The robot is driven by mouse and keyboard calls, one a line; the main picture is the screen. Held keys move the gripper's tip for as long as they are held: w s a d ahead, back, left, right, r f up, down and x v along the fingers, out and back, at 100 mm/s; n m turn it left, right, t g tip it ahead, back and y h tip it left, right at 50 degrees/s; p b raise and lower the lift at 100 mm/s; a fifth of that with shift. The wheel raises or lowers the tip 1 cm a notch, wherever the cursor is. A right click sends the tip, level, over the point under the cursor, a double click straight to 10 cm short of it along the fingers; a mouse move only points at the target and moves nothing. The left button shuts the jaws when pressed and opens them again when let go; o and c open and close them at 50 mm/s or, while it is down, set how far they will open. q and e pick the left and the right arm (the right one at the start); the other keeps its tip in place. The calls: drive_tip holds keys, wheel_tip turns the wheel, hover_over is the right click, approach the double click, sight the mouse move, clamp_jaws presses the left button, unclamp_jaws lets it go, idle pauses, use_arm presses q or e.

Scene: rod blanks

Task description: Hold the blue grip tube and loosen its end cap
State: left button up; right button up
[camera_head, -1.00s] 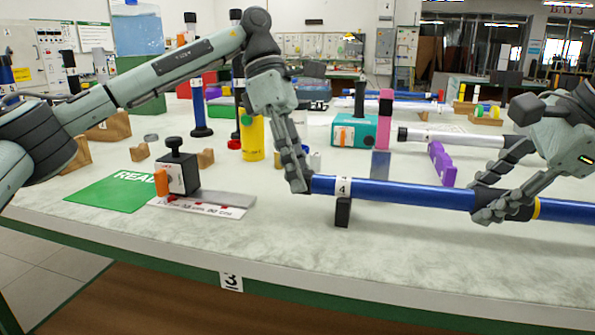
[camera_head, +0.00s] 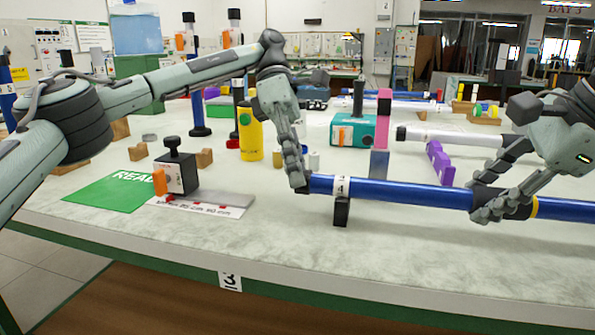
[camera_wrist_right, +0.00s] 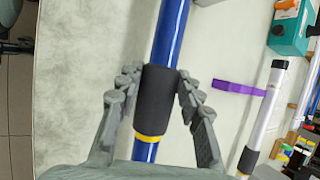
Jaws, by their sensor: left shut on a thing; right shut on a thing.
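The blue grip tube (camera_head: 405,193) lies across the front right of the table, roughly level, resting near its left end on a black support with a "4" label (camera_head: 341,187). My left gripper (camera_head: 301,187) is shut at the tube's left end; its fingers hide the end cap. My right gripper (camera_head: 497,205) is shut on the tube's black grip sleeve, beside a yellow ring (camera_head: 535,207). In the right wrist view the blue tube (camera_wrist_right: 171,35) runs through the black sleeve (camera_wrist_right: 156,100), with my right gripper's fingers (camera_wrist_right: 155,88) on both sides of it.
A black block with an orange tab (camera_head: 176,173) stands by a ruler plate and a green mat (camera_head: 112,191) at the left. The front table strip is clear.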

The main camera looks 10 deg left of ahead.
use_arm(q)
drive_tip(key=o, duration=1.2)
drive_tip(key=shift+c, duration=0.2)
drive_tip(key=shift+s+d+f+t, duration=0.1)
drive_tip(key=shift+s+t, duration=0.05)
drive_tip(key=shift+t, duration=0.15)
